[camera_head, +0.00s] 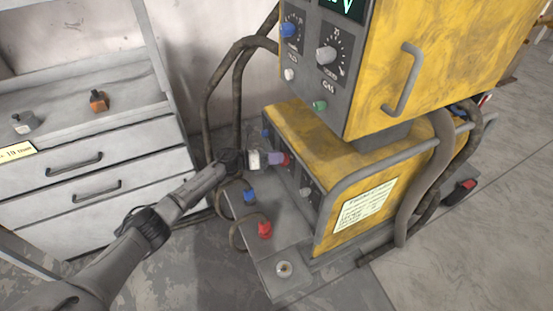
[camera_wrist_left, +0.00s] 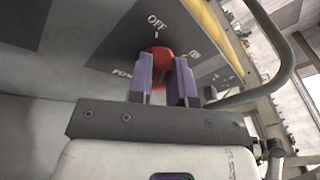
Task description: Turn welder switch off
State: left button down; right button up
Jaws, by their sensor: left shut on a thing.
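The welder is a yellow box; its lower unit (camera_head: 310,140) has a grey front panel. A red switch knob (camera_wrist_left: 158,55) shows in the left wrist view, with "OFF" printed above it, "ON" to its right and "POWER" lower left. Which mark it points to I cannot tell. My left gripper (camera_wrist_left: 163,72) has its two purple fingers on either side of the knob and is shut on it. In the head view the left gripper (camera_head: 276,157) reaches the front panel from the left, and the red knob (camera_head: 287,160) is partly hidden by the fingers. My right gripper is not in view.
The upper yellow unit (camera_head: 440,60) with several knobs and a grey handle (camera_head: 404,80) overhangs the lower one. Blue (camera_head: 249,195) and red (camera_head: 265,229) connectors sit on the grey base below. Thick cables (camera_head: 238,100) hang behind my gripper. A drawer cabinet (camera_head: 90,150) stands left.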

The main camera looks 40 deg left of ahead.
pick_arm(q)
jog(key=shift+f+n, duration=0.15)
jog(key=shift+n, duration=0.45)
jog(key=shift+a, duration=0.1)
jog(key=c, duration=1.1)
grip_release()
jog(key=shift+o, duration=0.2)
jog(key=p+v, duration=0.4)
jog(key=v, duration=0.9)
jog(key=shift+s+a+f, duration=0.2)
jog(key=shift+s+f, duration=0.05)
jog(key=shift+s, duration=0.1)
